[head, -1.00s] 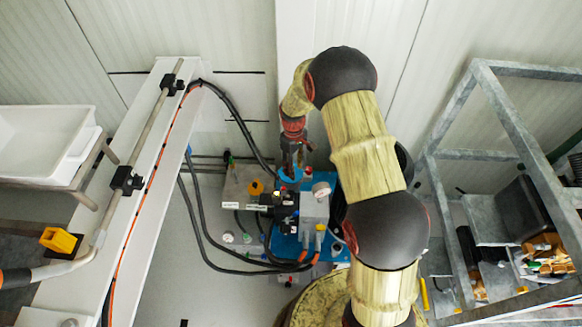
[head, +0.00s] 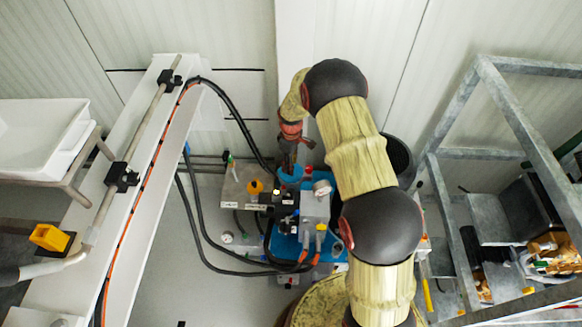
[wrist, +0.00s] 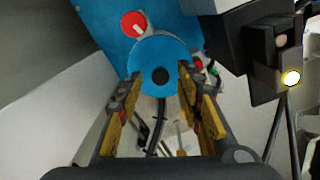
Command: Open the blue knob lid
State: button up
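The blue round lid (wrist: 150,54) with a dark round centre lies just ahead of my fingertips in the wrist view. In the head view it shows as a small blue round piece (head: 291,174) on the pump assembly, partly covered by my gripper. My gripper (wrist: 159,80) is open, with one yellow-and-black finger at each side of the lid's near part. Nothing is held between the fingers. Whether the fingertips touch the lid cannot be told. In the head view my gripper (head: 293,160) points down right above the lid.
A red knob (wrist: 134,24) sits beside the lid on the blue surface. A dark boxy part (wrist: 262,45) stands close at right. Black hoses (head: 215,262) loop left of the pump. A metal frame (head: 515,115) stands right, a white beam (head: 135,200) left.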

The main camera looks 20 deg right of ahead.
jog(key=shift+f, duration=0.4)
jog(key=shift+c, duration=0.8)
jog(key=c, duration=0.7)
grip_shut()
